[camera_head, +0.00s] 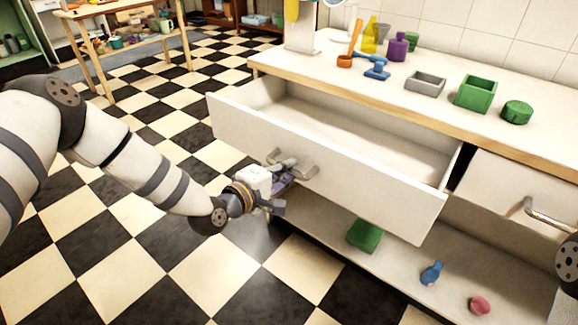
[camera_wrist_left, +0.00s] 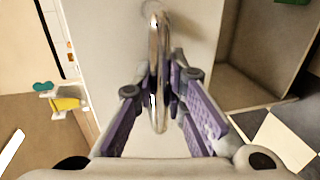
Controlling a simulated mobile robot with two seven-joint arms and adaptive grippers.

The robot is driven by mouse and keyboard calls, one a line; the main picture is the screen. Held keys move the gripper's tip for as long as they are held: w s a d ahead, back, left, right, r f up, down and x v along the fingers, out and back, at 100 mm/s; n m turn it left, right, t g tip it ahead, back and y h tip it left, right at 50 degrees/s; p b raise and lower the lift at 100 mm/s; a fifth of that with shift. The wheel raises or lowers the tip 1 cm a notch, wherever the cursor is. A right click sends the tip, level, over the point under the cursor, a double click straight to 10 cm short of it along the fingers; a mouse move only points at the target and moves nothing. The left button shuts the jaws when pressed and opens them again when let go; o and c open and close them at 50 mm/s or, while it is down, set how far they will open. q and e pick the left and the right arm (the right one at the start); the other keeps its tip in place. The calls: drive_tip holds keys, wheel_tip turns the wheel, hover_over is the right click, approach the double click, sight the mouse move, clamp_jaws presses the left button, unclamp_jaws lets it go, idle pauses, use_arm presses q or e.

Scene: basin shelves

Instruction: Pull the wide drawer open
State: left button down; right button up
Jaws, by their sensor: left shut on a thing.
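The wide drawer (camera_head: 330,160) is white and stands well out from the counter; its inside is bare where it shows. Its metal bar handle (camera_head: 306,165) is at the middle of the front. My left gripper (camera_head: 285,172) is at that handle. In the left wrist view the handle (camera_wrist_left: 157,70) runs between the purple-padded fingers of my left gripper (camera_wrist_left: 165,95), and the fingers are shut on it. My right gripper is not in view; only a part of my right arm shows at the right edge.
A smaller drawer (camera_head: 520,195) at the right has its own handle. The counter top (camera_head: 350,75) holds a grey tray (camera_head: 425,83), a green box (camera_head: 475,94) and bottles. A low shelf (camera_head: 390,265) under the drawer holds a green block (camera_head: 364,235).

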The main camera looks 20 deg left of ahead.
use_arm(q)
drive_tip(key=shift+s+a, duration=0.1)
drive_tip(key=shift+s, duration=0.15)
drive_tip(key=c, duration=1.6)
unclamp_jaws()
drive_tip(key=v, duration=1.2)
